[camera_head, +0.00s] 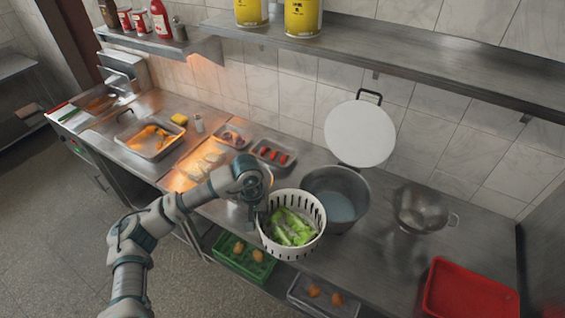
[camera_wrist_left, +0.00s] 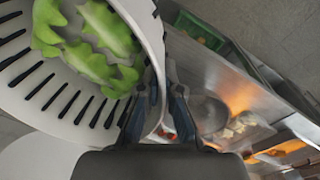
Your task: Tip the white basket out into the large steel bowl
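The white slotted basket (camera_head: 292,246) holds green leaves (camera_head: 290,226) and is raised near the counter's front edge, its open top facing up. My left gripper (camera_head: 256,203) is at the basket's left side. In the left wrist view, my left gripper's fingers (camera_wrist_left: 158,105) straddle the rim and wall of the white basket (camera_wrist_left: 148,20); the leaves (camera_wrist_left: 88,45) lie inside. A large, deep steel bowl (camera_head: 354,192) stands just behind and right of the basket, which overlaps its left front edge in the picture. No leaves show in the bowl. My right gripper is not in view.
A round white lid (camera_head: 360,134) leans on the wall behind the bowl. A shiny metal strainer or bowl (camera_head: 421,209) and a red tray (camera_head: 470,290) are to the right. Small trays (camera_head: 273,154) sit left. A green crate (camera_head: 243,262) is below.

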